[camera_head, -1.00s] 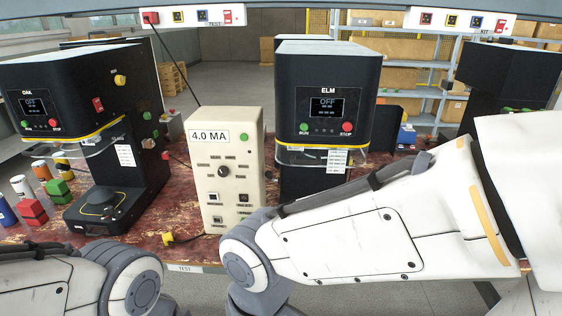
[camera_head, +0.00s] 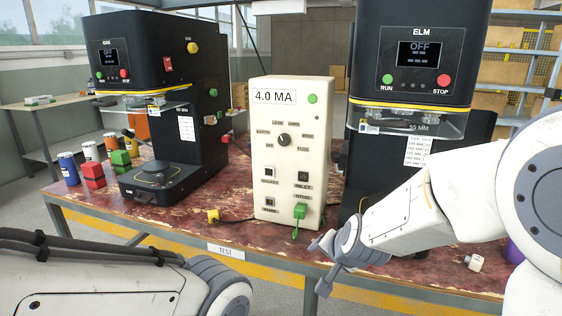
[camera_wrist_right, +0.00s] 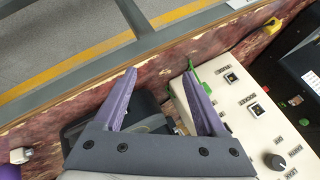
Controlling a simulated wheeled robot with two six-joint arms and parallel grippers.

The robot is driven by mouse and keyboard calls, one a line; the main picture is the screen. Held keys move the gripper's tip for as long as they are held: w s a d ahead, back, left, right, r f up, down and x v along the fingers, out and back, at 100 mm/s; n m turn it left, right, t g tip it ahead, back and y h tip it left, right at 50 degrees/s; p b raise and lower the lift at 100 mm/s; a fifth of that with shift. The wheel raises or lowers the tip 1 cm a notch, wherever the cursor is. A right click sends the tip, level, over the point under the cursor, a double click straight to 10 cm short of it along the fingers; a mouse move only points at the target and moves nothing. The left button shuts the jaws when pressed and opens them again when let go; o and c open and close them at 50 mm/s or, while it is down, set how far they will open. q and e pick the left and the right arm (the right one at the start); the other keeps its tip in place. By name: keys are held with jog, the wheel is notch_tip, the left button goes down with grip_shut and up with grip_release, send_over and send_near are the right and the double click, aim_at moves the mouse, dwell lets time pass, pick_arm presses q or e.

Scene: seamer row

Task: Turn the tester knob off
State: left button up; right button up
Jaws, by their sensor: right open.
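The tester is a cream box (camera_head: 262,205) labelled 4.0 MA, upright near the table's front edge. Its dark round knob (camera_head: 283,140) sits mid-face among small labels; its exact setting is too small to read. The knob also shows at lower right in the right wrist view (camera_wrist_right: 276,162). A green plug (camera_head: 300,211) sits low on the tester's face. My right gripper (camera_wrist_right: 159,74) is open and empty, its purple fingers spread beside the tester's lower end, apart from the knob. One finger is close by the green plug; contact cannot be told. My left gripper is out of view.
Black seamers stand left (camera_head: 150,60) and right (camera_head: 415,60) of the tester. Red and green blocks (camera_head: 95,172) and several cans are at left. A yellow piece (camera_head: 213,215) lies by the table's front edge. Space directly in front of the tester's upper face is clear.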

jog(key=w+a+r+m+t, duration=0.4)
jog(key=w+a+r+m, duration=0.1)
jog(key=w+r+m, duration=0.25)
jog(key=m+t+h, duration=0.5)
jog(key=m+h, duration=0.2)
jog(key=m, duration=1.6)
send_near(283, 140)
jog(key=shift+m, duration=0.25)
jog(key=p+x, duration=0.1)
jog(key=x, duration=0.8)
jog(key=shift+w, duration=0.1)
grip_shut()
